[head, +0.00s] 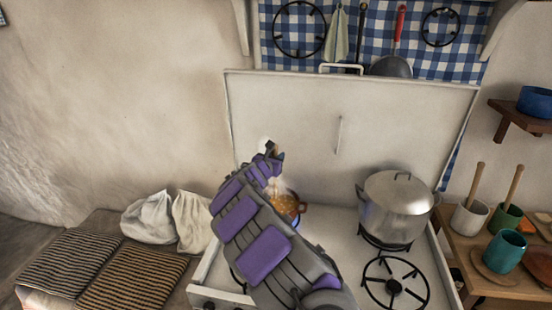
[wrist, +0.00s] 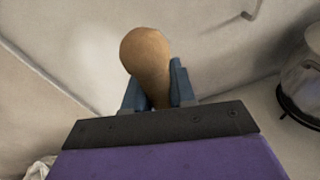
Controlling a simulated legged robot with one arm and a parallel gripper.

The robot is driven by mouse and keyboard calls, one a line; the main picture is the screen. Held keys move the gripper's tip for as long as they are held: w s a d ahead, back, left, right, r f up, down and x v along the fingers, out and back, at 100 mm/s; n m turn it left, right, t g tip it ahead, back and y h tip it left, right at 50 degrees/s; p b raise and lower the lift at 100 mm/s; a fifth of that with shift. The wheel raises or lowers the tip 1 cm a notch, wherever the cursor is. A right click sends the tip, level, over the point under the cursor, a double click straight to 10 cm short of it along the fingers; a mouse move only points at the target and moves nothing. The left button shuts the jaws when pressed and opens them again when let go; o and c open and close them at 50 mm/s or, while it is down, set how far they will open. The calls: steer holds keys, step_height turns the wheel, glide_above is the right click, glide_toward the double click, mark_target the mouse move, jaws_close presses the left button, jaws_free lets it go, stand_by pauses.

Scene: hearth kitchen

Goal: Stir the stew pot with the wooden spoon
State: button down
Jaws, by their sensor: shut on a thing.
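My gripper (head: 272,152) is raised over the left side of the stove and is shut on the wooden spoon. In the wrist view the spoon's rounded wooden end (wrist: 146,52) sticks up between the blue fingers (wrist: 158,92). My arm hides much of the pot. I cannot see the spoon's lower end or tell whether it is in the stew.
A lidded steel pot (head: 396,205) stands on the back right burner. The front right burner (head: 394,287) is empty. The raised stove lid (head: 400,120) stands behind. A side table at right holds cups with wooden handles and a teal cup (head: 504,250). White sacks (head: 150,217) lie at left.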

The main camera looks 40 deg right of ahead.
steer(key=shift+r+p, duration=1.8)
steer(key=shift+r, duration=0.7)
